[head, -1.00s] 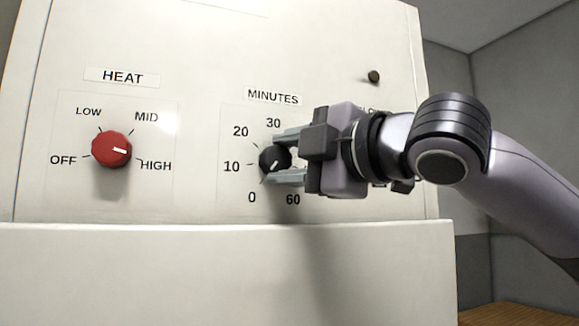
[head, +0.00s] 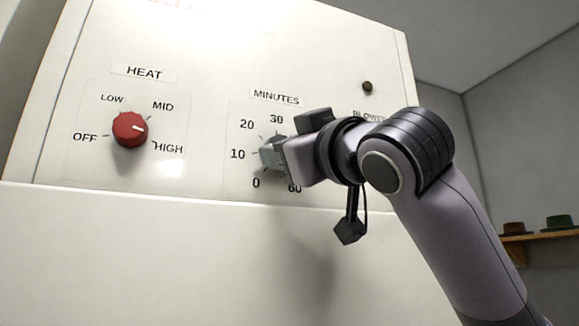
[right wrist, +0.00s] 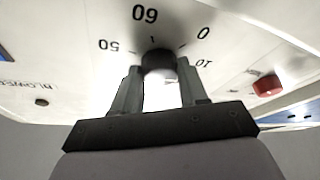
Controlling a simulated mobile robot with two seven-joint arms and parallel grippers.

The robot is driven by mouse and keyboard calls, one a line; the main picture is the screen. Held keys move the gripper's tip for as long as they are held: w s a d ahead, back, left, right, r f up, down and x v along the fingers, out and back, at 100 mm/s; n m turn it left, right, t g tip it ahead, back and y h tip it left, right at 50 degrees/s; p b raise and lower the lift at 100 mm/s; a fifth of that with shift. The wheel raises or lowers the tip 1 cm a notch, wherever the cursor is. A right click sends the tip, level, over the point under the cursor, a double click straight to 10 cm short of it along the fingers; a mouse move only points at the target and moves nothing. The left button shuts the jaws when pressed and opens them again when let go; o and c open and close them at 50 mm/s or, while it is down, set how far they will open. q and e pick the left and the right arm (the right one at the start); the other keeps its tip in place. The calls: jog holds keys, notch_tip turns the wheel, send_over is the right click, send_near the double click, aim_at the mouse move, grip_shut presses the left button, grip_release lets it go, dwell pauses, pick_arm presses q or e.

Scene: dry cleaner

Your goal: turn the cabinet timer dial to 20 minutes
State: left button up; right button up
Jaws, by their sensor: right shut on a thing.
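The black timer dial (right wrist: 158,60) sits on the white cabinet front under the MINUTES label (head: 276,97). Printed numbers ring it, with 20 at its upper left and 0 at its lower left in the head view. My right gripper (head: 272,153) is shut on the dial, and its fingers hide most of the dial in the head view. In the right wrist view the two fingertips of the gripper (right wrist: 158,72) press on either side of the dial. The dial's pointer is hidden, so I cannot tell its setting. My left gripper is in neither view.
A red HEAT knob (head: 129,129) is left of the timer, its white mark pointing right, between MID and HIGH. A small dark knob (head: 367,87) is at the upper right above the BLOWER label. Hats lie on a wooden shelf (head: 540,234) at far right.

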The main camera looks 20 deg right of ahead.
jog(key=m+h+b, duration=0.1)
jog(key=m+h, duration=0.1)
jog(key=m, duration=0.1)
jog(key=m+h+b, duration=0.1)
jog(key=m+h, duration=0.1)
jog(key=m, duration=0.2)
jog(key=m+t+h+b, duration=0.1)
jog(key=m, duration=0.3)
jog(key=shift+a+h, duration=0.3)
jog(key=shift+h, duration=0.1)
jog(key=shift+r, duration=0.1)
jog(key=o, duration=1.1)
jog(key=shift+c, duration=0.2)
